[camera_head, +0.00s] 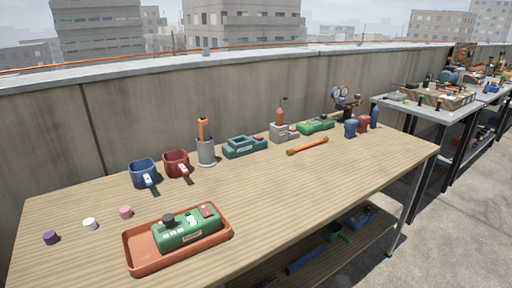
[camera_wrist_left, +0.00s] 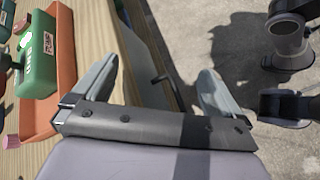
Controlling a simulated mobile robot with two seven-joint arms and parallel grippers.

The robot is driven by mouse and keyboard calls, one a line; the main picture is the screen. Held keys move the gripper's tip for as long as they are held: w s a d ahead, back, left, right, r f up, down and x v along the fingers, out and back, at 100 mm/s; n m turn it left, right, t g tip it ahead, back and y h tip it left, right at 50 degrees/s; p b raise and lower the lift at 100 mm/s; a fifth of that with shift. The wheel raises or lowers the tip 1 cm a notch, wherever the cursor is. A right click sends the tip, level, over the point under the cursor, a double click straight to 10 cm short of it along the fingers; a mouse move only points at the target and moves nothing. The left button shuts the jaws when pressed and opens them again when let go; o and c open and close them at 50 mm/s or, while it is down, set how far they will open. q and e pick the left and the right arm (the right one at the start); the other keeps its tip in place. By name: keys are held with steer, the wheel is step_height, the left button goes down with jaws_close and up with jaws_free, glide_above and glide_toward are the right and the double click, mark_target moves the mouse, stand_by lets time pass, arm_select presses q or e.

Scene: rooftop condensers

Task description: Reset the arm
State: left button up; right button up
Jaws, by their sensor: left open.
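My left gripper (camera_wrist_left: 160,70) shows in the left wrist view with its two grey fingers spread wide apart and nothing between them. It is beside the wooden table's edge, with the paved floor under the right finger. An orange tray (camera_wrist_left: 66,75) with a green device (camera_wrist_left: 40,55) on it lies left of the gripper, apart from it. Neither of my grippers shows in the head view. My right gripper is not seen.
In the head view, the wooden table (camera_head: 300,190) bears the orange tray (camera_head: 136,262), a blue mug (camera_head: 143,173), a red mug (camera_head: 176,163), a holder (camera_head: 206,152) and an orange-handled tool (camera_head: 307,145). A concrete wall (camera_head: 60,135) runs behind. The table's front right is clear.

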arm_select(q)
steer(key=s+a+f+m+g+y, duration=0.1)
steer(key=s+a+f+m+y, duration=0.2)
steer(key=s+m, duration=0.45)
steer(key=s+f+m+g+y, duration=0.15)
steer(key=s+m+y, duration=0.4)
steer(key=m, duration=0.55)
steer(key=w+d+f+t+h+p, duration=0.1)
steer(key=w+d+f+t+p, duration=0.1)
steer(key=w+t+p, duration=0.4)
steer(key=shift+w+d+t+p, duration=0.35)
steer(key=shift+t+p, duration=0.2)
steer(key=shift+p, duration=0.35)
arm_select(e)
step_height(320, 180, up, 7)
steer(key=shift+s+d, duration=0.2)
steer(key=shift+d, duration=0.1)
arm_select(q)
steer(key=shift+f+h, duration=0.1)
steer(key=shift+h, duration=0.15)
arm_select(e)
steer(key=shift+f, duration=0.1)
